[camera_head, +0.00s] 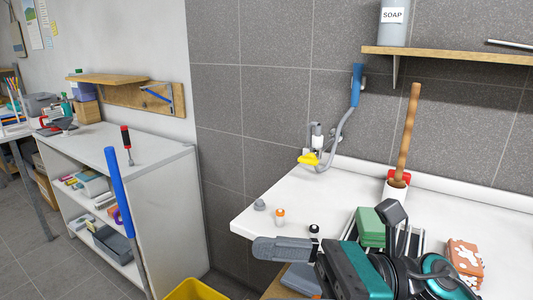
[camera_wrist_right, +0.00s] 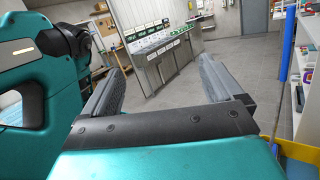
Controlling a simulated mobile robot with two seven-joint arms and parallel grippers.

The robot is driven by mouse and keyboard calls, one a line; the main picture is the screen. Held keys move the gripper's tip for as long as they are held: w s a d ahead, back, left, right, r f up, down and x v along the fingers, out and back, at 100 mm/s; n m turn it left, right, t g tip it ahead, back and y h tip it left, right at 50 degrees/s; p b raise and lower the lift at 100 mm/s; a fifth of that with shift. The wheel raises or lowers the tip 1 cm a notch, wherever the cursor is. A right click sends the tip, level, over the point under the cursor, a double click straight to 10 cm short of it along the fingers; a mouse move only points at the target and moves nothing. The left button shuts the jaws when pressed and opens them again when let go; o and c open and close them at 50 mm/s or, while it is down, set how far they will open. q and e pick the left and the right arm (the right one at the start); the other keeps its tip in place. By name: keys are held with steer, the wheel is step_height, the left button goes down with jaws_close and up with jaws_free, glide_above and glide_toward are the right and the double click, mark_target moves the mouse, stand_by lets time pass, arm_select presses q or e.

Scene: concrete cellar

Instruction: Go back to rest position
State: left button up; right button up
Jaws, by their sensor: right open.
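My right gripper (camera_head: 272,264) shows at the bottom of the head view, in front of the white counter's edge. Its grey fingers point left, and its teal arm comes in from the lower right. In the right wrist view the two ribbed fingers of the right gripper (camera_wrist_right: 160,82) stand wide apart with nothing between them; only floor and distant cabinets show beyond. My left gripper is not in view.
The white counter (camera_head: 340,185) holds small bottles, green sponges (camera_head: 370,228), a patterned box (camera_head: 465,258) and a plunger (camera_head: 407,135). A blue-handled pole (camera_head: 118,190) and yellow bucket (camera_head: 193,290) stand left of my right gripper. A white shelf unit (camera_head: 165,215) stands farther left.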

steer(key=w+d+f+m+t+h, duration=0.35)
steer(key=m+t, duration=0.35)
steer(key=m, duration=0.4)
steer(key=w+d+f+m+t+h, duration=0.2)
steer(key=w+d+f+m+t, duration=0.3)
steer(key=m, duration=0.6)
steer(key=w+d+f+m+t+h, duration=0.1)
steer(key=f+m+t+h, duration=0.2)
steer(key=m+t, duration=0.7)
steer(key=s+d+f+m+g+h, duration=0.2)
steer(key=s+f+m+g+h, duration=0.1)
steer(key=f+m, duration=0.3)
steer(key=s+d+f+m+g+h, duration=0.2)
steer(key=s+f+m, duration=0.3)
steer(key=f, duration=0.5)
steer(key=s+d+f+m+g+h, duration=0.2)
steer(key=s+f+m+g+h, duration=0.2)
steer(key=f+m, duration=0.4)
steer(key=shift+d+f+h, duration=0.25)
steer(key=shift+f+h, duration=0.1)
steer(key=shift+f, duration=0.25)
steer(key=shift+w, duration=0.1)
steer(key=shift+c, duration=0.4)
